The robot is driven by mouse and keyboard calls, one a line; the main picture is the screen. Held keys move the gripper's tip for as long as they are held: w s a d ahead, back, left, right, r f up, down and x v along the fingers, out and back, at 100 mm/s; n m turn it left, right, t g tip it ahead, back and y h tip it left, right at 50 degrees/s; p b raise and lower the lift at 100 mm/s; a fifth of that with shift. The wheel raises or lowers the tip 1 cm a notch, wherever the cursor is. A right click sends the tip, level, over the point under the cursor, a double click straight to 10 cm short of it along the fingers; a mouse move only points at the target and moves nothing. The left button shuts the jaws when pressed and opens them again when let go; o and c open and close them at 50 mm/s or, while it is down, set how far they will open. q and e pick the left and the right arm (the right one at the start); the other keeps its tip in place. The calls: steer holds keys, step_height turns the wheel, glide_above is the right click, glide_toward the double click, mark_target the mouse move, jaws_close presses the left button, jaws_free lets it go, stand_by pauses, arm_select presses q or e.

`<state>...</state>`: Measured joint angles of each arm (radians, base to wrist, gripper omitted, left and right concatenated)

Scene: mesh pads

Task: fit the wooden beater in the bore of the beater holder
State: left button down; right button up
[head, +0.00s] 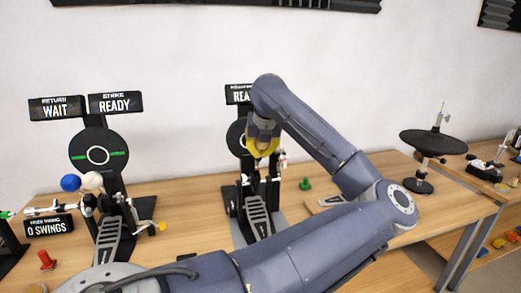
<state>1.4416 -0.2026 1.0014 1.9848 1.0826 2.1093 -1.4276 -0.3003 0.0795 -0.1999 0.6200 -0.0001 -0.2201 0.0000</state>
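My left gripper (262,170) hangs at the end of my arm in front of the middle pedal stand (257,213). A pale round head (92,181) and a blue ball (70,183) show side by side at the left pedal stand (108,235); I cannot tell whether the pale one is the wooden beater. The beater holder's bore is too small or hidden. My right gripper is not in view.
A "RETURN WAIT" sign (56,107) and a "STRIKE READY" sign (115,102) top the left stand. A "0 SWINGS" box (49,226), a red knob (47,260) and a green knob (305,184) are on the table. A round black pad (433,142) stands right.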

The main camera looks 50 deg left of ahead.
arm_select(q)
steer(key=shift+s+x, duration=0.15)
steer(key=shift+x, duration=1.95)
steer(key=shift+s+x, duration=0.1)
steer(key=shift+x, duration=2.05)
steer(key=shift+f, duration=0.15)
steer(key=c, duration=2.2)
jaws_free()
